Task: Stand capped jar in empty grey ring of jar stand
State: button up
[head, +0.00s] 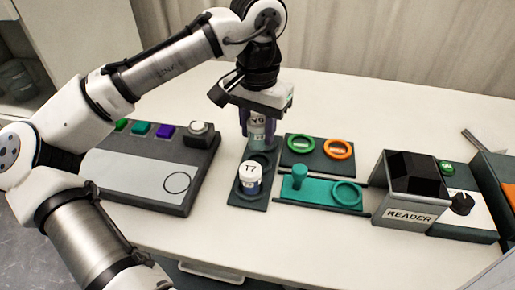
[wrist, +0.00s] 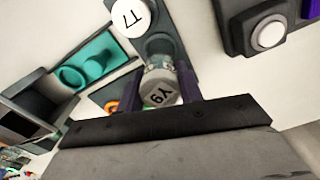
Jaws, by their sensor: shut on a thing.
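My gripper (head: 265,118) is shut on a capped jar (head: 258,134) marked Y9, which looks upright. The dark jar stand (head: 247,202) lies below and towards the front. Its front ring holds another white-capped jar (head: 250,178), marked T7. The stand's back grey ring (head: 263,159) looks empty and lies just below the held jar in the head view. In the wrist view, part of that ring (wrist: 160,44) shows beyond the jar. I cannot tell how high the jar's base is above it.
Right of the stand are a dark plate with a green ring (head: 300,144) and an orange ring (head: 339,149), and a teal tray (head: 321,197). A grey reader (head: 405,190) stands further right. A panel with buttons (head: 150,165) lies left. The table behind is clear.

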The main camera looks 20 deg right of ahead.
aim_at(258, 149)
jog(key=shift+f, duration=2.85)
jog(key=shift+f, duration=0.1)
jog(key=o, duration=1)
notch_tip(258, 149, up, 12)
jog(key=shift+r, duration=0.15)
